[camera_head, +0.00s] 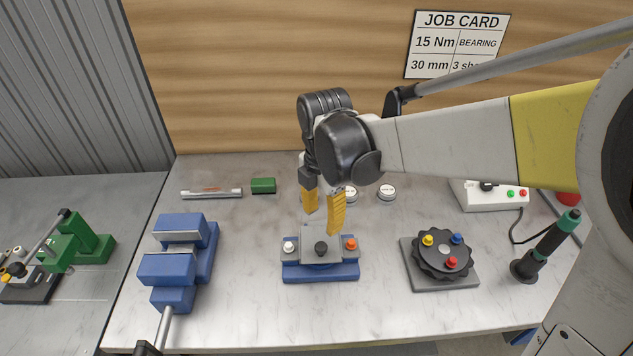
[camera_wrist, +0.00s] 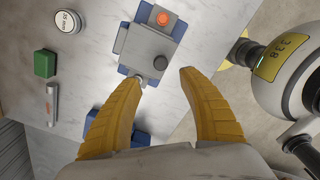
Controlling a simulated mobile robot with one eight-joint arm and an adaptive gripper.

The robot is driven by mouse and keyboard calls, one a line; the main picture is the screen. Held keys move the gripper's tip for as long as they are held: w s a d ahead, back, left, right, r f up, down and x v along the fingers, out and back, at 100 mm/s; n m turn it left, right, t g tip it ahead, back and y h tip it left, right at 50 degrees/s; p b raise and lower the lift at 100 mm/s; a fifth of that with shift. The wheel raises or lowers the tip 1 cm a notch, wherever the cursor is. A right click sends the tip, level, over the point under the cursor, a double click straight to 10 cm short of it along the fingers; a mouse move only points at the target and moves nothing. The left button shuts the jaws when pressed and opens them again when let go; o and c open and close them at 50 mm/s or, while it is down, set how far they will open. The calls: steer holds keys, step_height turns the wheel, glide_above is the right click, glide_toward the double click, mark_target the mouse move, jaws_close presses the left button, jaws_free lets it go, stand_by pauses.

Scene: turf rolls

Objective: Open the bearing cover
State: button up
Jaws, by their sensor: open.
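Whatever is under the cover is hidden.
A blue vise (camera_head: 180,265) stands left, its handle toward the front. A black dial with coloured knobs (camera_head: 442,254) and an upright dark tool (camera_head: 545,246) stand right. A green block (camera_head: 263,186), a level-like bar (camera_head: 211,194) and small round tins (camera_head: 387,192) lie behind.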

mark_target(322, 246)
step_height(322, 246, down, 11)
steer(key=b, duration=0.3)
steer(key=shift+s+r, duration=0.1)
steer(key=shift+r, duration=0.05)
jaws_close()
